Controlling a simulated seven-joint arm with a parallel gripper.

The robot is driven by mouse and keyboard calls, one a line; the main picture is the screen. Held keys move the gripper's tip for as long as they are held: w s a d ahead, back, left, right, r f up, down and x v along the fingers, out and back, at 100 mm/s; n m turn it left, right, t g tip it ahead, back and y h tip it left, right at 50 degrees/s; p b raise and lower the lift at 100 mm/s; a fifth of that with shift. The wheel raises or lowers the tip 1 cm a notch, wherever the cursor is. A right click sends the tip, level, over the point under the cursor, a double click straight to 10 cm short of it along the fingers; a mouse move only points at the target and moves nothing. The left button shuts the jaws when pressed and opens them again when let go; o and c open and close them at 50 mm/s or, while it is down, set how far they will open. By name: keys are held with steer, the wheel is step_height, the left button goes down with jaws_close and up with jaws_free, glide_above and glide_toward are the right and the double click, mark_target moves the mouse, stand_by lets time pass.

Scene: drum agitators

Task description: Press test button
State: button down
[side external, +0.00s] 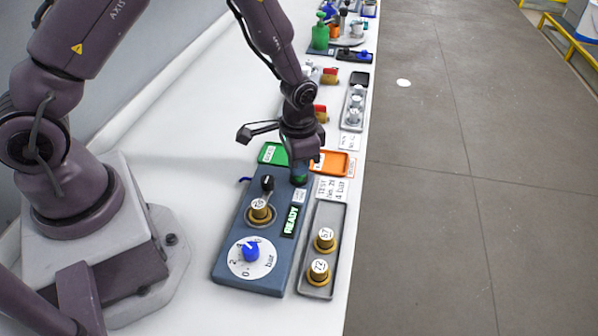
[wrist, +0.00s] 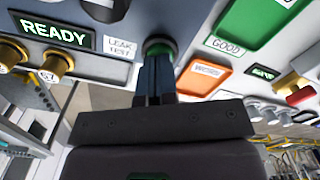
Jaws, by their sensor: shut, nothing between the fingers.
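The test button is a green round button on the blue-grey panel (side external: 226,238), by the READY display (side external: 290,221). In the wrist view the green button (wrist: 157,46) sits beside a "LEAK TEST" label (wrist: 120,46). My gripper (wrist: 157,62) is shut and empty, its fingertips at the button and partly covering it. I cannot tell whether they touch it or whether it is pressed in. In the side view my gripper (side external: 299,170) points down over the button's end of the panel. The READY display (wrist: 57,33) is lit green in the wrist view.
The panel also has a blue dial (side external: 251,252), a black knob (side external: 267,183) and a numbered brass fitting (side external: 260,210). A grey tray (side external: 317,287) with two brass fittings lies alongside. Green (side external: 271,154) and orange (side external: 341,164) trays lie just behind. More equipment lines the bench further back.

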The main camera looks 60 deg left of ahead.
steer(key=shift+f, duration=0.4)
stand_by(0.4)
steer(key=shift+r, duration=3.5)
steer(key=shift+s, duration=0.1)
